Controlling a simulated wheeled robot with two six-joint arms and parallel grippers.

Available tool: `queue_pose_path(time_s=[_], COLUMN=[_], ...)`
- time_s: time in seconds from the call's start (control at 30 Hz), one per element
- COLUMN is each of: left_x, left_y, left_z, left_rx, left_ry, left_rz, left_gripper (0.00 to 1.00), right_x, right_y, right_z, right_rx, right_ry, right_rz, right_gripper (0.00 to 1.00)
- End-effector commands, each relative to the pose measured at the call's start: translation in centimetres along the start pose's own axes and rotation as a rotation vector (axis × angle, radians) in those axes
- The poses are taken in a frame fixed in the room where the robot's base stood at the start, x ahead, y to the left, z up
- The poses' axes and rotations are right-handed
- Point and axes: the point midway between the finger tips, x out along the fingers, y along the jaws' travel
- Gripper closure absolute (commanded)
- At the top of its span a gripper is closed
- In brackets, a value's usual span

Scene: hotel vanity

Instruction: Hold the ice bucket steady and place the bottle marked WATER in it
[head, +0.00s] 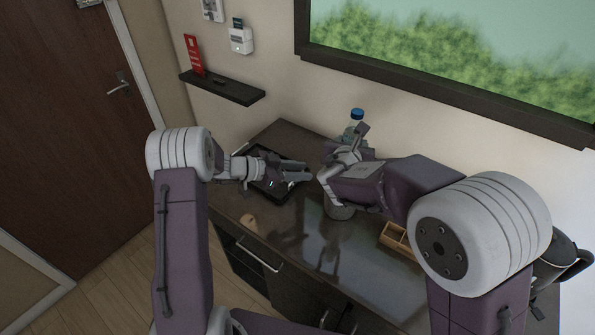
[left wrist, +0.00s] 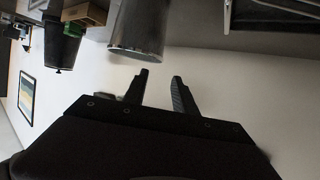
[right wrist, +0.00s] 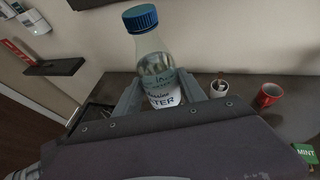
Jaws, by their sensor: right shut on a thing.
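The clear bottle with a blue cap (right wrist: 155,60) stands nearly upright between the fingers of my right gripper (right wrist: 162,92). Its label shows "TER". In the head view its cap (head: 357,114) rises above the right gripper (head: 350,145); its lower part is hidden. The metal ice bucket (head: 340,209) is on the counter, mostly hidden behind my right arm. The bucket also shows in the left wrist view (left wrist: 138,30), at the top. My left gripper (left wrist: 160,82) is open and empty, fingertips just short of the bucket. I cannot tell whether the bottle's base is inside the bucket.
A black tray (head: 258,184) lies on the counter beneath my left gripper. A wooden organiser (head: 394,243) and a dark kettle (head: 568,262) are to the right. A white cup (right wrist: 219,90), red mug (right wrist: 268,97) and green MINT box (right wrist: 307,154) show in the right wrist view.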

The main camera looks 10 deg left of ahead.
Motion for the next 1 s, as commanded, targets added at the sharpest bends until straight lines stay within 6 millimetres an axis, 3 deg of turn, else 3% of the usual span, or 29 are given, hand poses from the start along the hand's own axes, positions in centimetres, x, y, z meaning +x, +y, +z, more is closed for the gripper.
queue_pose_path(time_s=[0.3,0.43,0.6,0.87,0.9,1.0], left_x=[7.1,9.4,10.9,11.2,11.2,11.1], left_y=[0.2,0.2,0.1,0.1,0.1,0.1], left_z=[0.1,0.0,0.0,0.0,0.0,0.0], left_rx=[0.001,0.001,0.000,0.000,0.000,0.000], left_ry=[-0.002,-0.002,-0.001,-0.002,-0.002,-0.002], left_rz=[0.005,0.004,0.003,0.001,0.002,0.002], left_gripper=[0.67,0.67,0.67,0.67,0.70,0.97], right_x=[0.0,0.0,0.0,0.0,0.0,0.0], right_y=[0.0,0.0,0.0,0.0,0.0,0.0], right_z=[0.1,0.1,0.1,0.1,0.1,0.1], right_rx=[0.000,0.000,0.000,0.000,0.000,0.000], right_ry=[-0.002,-0.002,-0.002,-0.002,-0.002,-0.002], right_rz=[0.000,0.000,0.000,0.000,0.000,0.000], right_gripper=[1.00,1.00,1.00,1.00,1.00,1.00])
